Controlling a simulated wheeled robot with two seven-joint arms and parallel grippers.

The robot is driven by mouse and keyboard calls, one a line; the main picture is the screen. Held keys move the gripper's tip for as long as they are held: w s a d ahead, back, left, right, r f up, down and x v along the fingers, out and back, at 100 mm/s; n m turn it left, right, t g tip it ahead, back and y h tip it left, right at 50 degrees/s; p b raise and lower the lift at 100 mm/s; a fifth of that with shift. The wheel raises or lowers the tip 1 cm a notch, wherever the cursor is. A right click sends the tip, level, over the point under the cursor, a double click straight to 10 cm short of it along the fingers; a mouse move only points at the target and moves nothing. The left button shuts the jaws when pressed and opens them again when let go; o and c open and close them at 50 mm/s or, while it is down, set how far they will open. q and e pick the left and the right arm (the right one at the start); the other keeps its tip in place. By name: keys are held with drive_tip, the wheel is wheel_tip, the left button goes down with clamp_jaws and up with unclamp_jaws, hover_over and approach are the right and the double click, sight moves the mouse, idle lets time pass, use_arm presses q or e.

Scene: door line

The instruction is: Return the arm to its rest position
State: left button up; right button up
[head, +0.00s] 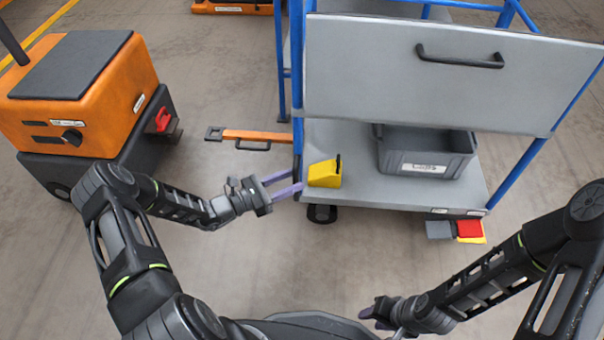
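My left arm reaches in from the left. Its gripper (289,183) is at the left edge of the cart's lower shelf (354,190), with two purple fingers spread apart and nothing visible between them. The fingertips point at a yellow block (322,175) with a black part on its right, standing on the shelf. A small gap shows between the fingertips and the block. My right arm is folded low at the right. Its gripper (369,312) is near the bottom edge, and its fingers are too small and overlapped to tell how they stand.
The blue-framed cart has a grey panel (450,85) with a black handle and a grey bin (425,153) on the shelf. An orange tow bar (257,136) sticks out leftward. An orange-and-black vehicle (85,95) stands at the left.

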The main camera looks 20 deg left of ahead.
use_arm(q)
drive_tip(key=shift+v, duration=1.15)
